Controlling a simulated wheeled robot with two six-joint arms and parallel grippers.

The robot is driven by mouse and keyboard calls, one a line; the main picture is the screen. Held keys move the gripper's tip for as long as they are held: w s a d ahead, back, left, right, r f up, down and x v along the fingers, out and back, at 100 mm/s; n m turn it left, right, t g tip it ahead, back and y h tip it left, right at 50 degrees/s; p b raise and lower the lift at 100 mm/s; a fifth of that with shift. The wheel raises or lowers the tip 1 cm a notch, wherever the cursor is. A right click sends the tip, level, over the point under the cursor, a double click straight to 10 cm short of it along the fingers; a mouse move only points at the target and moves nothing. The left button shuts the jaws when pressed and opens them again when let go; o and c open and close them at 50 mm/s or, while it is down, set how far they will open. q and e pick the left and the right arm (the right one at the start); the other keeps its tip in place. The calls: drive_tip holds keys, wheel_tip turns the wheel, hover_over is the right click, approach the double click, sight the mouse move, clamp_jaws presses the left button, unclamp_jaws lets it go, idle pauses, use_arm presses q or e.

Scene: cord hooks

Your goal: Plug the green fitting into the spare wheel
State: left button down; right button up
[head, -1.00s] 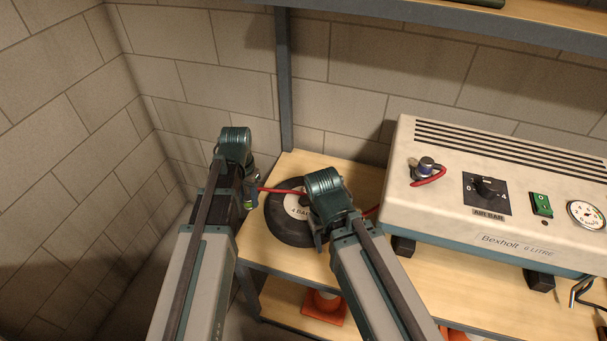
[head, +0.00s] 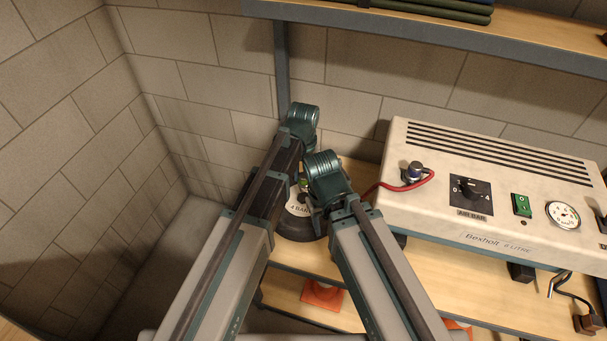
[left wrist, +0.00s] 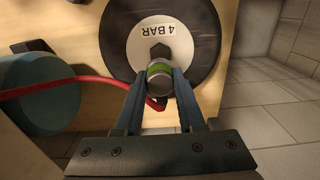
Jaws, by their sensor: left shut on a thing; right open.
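The spare wheel (head: 300,227) is a black tyre with a white "4 BAR" hub, lying on the wooden shelf; it also shows in the left wrist view (left wrist: 205,25). My left gripper (left wrist: 160,80) is shut on the green fitting (left wrist: 158,68), a metal piece with a green band. In the head view the fitting (head: 303,183) shows only as a small green spot over the hub. A dark stub (left wrist: 160,50) on the hub appears right beside the fitting's end; I cannot tell if they touch. My right gripper (head: 320,208) is open and empty, close by on the right.
A red hose (left wrist: 70,83) runs from the fitting past my right arm to the cream compressor (head: 490,185) on the right. A metal post (head: 282,80) and upper shelf (head: 420,40) stand behind.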

sight(303, 197)
use_arm(q)
drive_tip(key=shift+f, duration=0.2)
wheel_tip(303, 197, down, 6)
drive_tip(key=b, duration=0.5)
drive_tip(key=shift+r+b, duration=0.25)
drive_tip(key=shift+b, duration=0.15)
drive_tip(key=shift+f+b, duration=0.55)
drive_tip(key=shift+b, duration=0.05)
idle(1.4)
drive_tip(key=c, duration=0.8)
unclamp_jaws()
drive_tip(key=shift+r, duration=0.1)
drive_tip(key=o, duration=0.4)
drive_tip(key=shift+c, duration=0.2)
wheel_tip(303, 197, up, 14)
drive_tip(key=p, duration=1.4)
